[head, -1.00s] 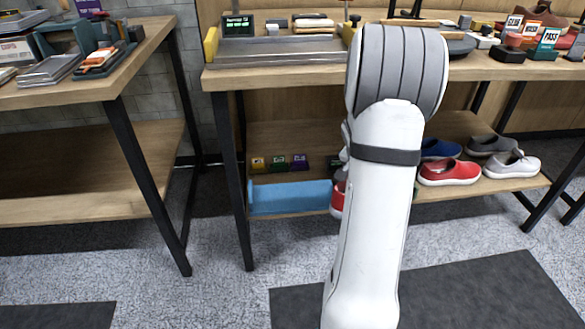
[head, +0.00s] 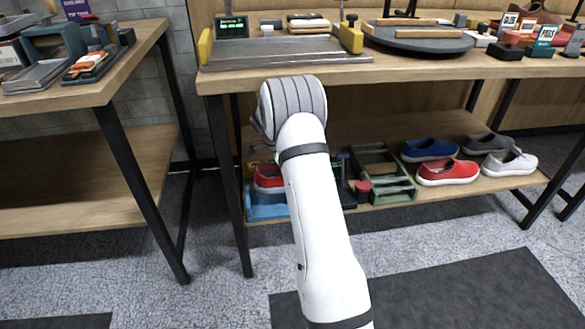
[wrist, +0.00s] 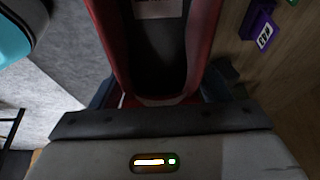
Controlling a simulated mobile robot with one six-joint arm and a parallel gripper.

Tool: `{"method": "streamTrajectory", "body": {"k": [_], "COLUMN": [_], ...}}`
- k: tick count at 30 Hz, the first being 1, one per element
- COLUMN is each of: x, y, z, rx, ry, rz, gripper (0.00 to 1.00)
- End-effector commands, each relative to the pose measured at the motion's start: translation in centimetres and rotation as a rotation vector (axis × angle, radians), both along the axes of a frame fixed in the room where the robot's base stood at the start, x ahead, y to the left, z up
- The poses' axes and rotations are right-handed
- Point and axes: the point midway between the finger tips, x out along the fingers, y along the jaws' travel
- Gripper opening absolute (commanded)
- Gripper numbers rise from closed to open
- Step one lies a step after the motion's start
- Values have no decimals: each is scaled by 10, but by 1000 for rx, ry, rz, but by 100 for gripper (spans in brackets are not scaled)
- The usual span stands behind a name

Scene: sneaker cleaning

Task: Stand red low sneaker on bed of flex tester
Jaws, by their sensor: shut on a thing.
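A red low sneaker (wrist: 201,45) with a dark opening is close in front of my gripper (wrist: 160,92) in the wrist view. My gripper is shut on it. In the head view the red sneaker (head: 268,177) shows just left of my arm, over the blue tray (head: 268,212) on the lower shelf; whether it touches the tray cannot be told. My gripper is hidden behind my arm there. A long grey machine bed (head: 285,54) with yellow end blocks and a small lit display stands on the tabletop above; it looks like the flex tester.
Another red shoe (head: 447,172), a blue shoe (head: 430,150), a grey shoe (head: 487,143) and a white shoe (head: 510,163) stand on the lower shelf at right. A green crate (head: 392,192) is right of my arm. A round dark turntable (head: 418,42) is beside the machine.

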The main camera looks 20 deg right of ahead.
Motion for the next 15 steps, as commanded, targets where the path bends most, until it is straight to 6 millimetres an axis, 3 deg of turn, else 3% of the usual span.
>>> {"method": "streamTrajectory", "body": {"k": [5,15], "x": [6,5], "y": [6,5], "z": [-5,-44], "rx": [-4,-2], "ry": [-11,-8], "rz": [13,11], "gripper": [32,32]}}
